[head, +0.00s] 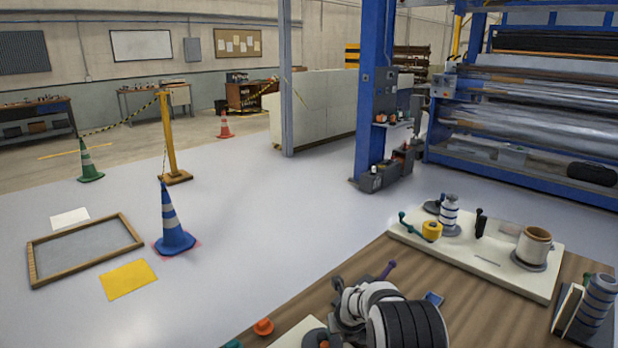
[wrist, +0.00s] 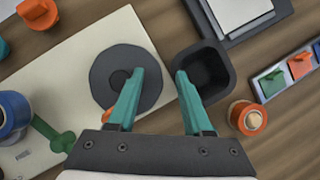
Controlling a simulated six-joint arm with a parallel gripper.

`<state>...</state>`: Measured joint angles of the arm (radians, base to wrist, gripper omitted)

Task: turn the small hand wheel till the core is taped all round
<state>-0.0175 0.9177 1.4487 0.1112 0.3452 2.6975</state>
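In the wrist view my gripper (wrist: 164,75) has two teal fingers set apart, with nothing between them. It is over a cream board (wrist: 85,62) that carries a grey disc (wrist: 108,90) with a dark hub. A blue spool (wrist: 14,110) and a green crank-like part (wrist: 52,134) are at the left. I cannot tell which part is the hand wheel.
A dark square cup (wrist: 208,70) is beside the right finger. An orange-rimmed round part (wrist: 247,117) and a tray of coloured pieces (wrist: 290,75) are farther right. A blue-and-grey roll (head: 600,298) stands at the bench's right. Bare wood (head: 480,315) shows before the far board.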

